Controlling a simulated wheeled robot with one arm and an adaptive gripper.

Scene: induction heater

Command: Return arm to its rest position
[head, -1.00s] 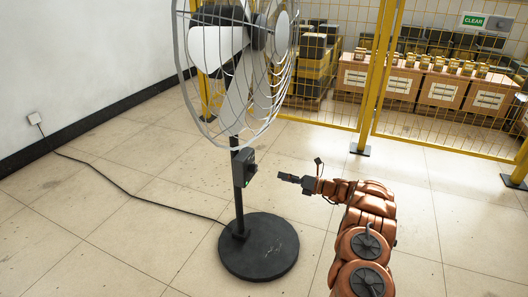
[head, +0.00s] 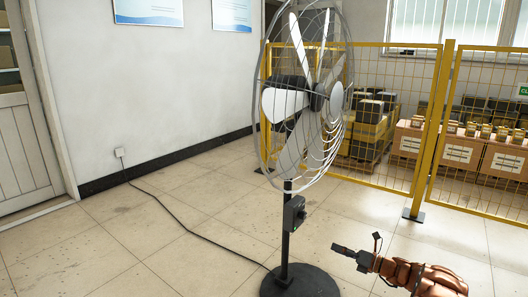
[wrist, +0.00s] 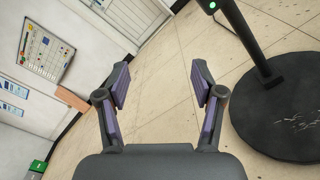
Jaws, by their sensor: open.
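My gripper (head: 350,254) is at the lower right in the head view, at the end of my orange arm. It is to the right of the pedestal fan's (head: 287,235) pole and apart from it. In the wrist view my gripper (wrist: 161,84) has its two purple-padded fingers spread, with only floor between them. The black control box (head: 294,213) sits on the fan pole. In the wrist view the fan's round black base (wrist: 285,125) and pole are at the right, and a green light (wrist: 212,6) shows near the top.
A yellow mesh fence (head: 390,184) stands behind the fan, with boxes (head: 497,158) beyond it. A cable (head: 185,224) runs over the floor from a wall socket (head: 119,152) to the fan. A door (head: 25,150) is at the left. Tiled floor lies open between.

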